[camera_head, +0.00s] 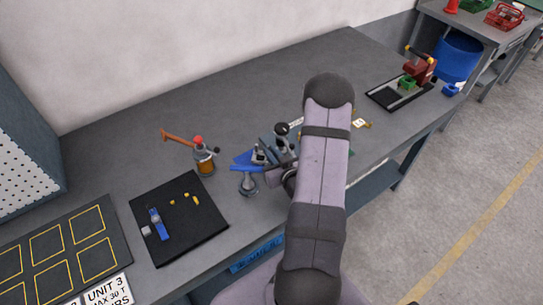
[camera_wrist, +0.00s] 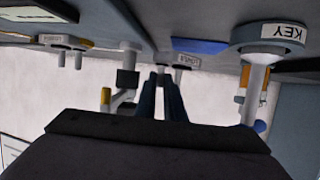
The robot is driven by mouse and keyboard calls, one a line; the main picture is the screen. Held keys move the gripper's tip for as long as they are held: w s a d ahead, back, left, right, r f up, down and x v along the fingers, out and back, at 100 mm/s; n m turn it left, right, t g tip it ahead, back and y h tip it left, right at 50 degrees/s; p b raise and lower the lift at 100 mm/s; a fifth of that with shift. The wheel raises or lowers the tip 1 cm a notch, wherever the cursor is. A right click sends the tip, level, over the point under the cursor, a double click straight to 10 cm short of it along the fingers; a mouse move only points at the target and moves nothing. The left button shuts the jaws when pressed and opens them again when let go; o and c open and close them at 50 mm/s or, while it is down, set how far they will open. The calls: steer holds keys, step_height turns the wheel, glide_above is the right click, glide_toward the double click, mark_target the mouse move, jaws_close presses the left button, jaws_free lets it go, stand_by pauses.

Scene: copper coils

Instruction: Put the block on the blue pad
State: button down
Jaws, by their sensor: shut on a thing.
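The blue pad (camera_head: 246,161) lies flat on the workbench left of my gripper in the head view. It also shows as a blue patch in the wrist view (camera_wrist: 200,46). My gripper (camera_wrist: 160,82) has its two dark fingers close together, shut on a small grey thing that seems to be the block. The fingers hide most of it, so its shape and its height above the bench are unclear. In the head view my gripper (camera_head: 278,164) is partly covered by my arm and sits just right of the pad.
A grey stand (camera_head: 248,184), labelled KEY in the wrist view (camera_wrist: 265,75), stands just in front of the pad. A copper coil post (camera_head: 205,162) with a red top and a hammer (camera_head: 178,137) are to the left. A black mat (camera_head: 185,243) holds small parts.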

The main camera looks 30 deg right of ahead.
steer(key=shift+f, duration=0.9)
steer(key=shift+f, duration=0.15)
steer(key=c, duration=1.8)
jaws_free()
steer(key=shift+c, duration=0.2)
steer(key=shift+r, duration=0.25)
steer(key=shift+s+f, duration=0.1)
steer(key=shift+s, duration=0.25)
steer(key=v, duration=0.5)
steer(key=p+v, duration=0.1)
steer(key=v, duration=0.2)
steer(key=shift+r, duration=0.35)
steer(key=shift+p+v, duration=1.55)
